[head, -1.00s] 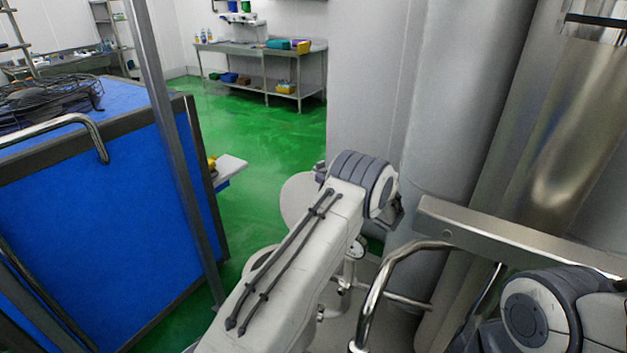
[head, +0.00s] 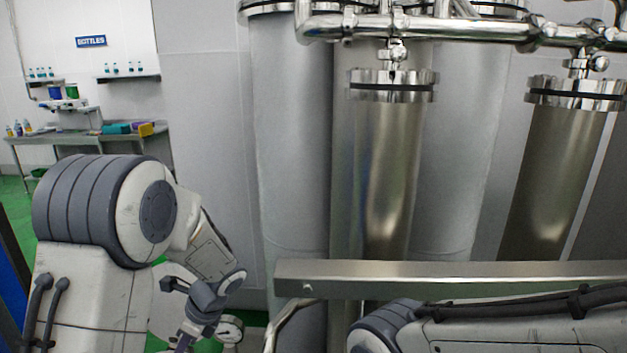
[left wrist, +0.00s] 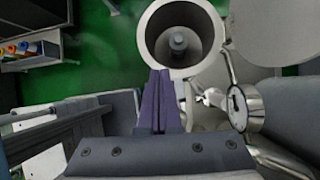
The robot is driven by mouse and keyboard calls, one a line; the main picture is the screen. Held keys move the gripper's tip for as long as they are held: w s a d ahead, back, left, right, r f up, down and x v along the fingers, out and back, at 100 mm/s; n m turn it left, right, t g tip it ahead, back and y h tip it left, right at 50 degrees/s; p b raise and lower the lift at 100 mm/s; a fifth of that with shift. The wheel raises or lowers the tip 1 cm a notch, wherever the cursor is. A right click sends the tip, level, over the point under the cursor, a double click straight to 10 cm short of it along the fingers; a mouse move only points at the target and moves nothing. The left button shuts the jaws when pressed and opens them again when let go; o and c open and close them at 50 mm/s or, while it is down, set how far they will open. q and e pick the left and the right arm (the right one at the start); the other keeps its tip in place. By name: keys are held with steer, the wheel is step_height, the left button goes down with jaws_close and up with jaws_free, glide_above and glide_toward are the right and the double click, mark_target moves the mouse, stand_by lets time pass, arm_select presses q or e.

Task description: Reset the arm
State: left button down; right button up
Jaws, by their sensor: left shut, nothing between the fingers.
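My left arm comes in at the lower left of the head view, bent at a large grey-ringed joint. My left gripper (head: 198,322) hangs below its wrist, beside a round dial gauge (head: 229,329). In the left wrist view the left gripper's two purple-grey fingers (left wrist: 160,78) lie together, shut and empty. They point toward an open round metal vessel (left wrist: 180,38). My right arm shows only in part at the lower right of the head view; its gripper is out of sight.
A horizontal steel beam (head: 450,278) crosses in front of tall steel cylinders (head: 388,180) with pipes above. A steel table (head: 90,138) with bottles and boxes stands far back left. The gauge (left wrist: 240,107) sits close right of the fingers in the left wrist view.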

arm_select(q)
steer(key=s+d+r+n+h, duration=0.3)
steer(key=s+d+r+n, duration=0.1)
steer(key=s+d, duration=0.7)
steer(key=s+d+r+n+h, duration=0.4)
steer(key=s+d+n, duration=0.3)
steer(key=s+d, duration=0.4)
steer(key=shift+s+d+r+n, duration=0.2)
steer(key=shift+s+d+n, duration=0.1)
steer(key=shift+s, duration=0.15)
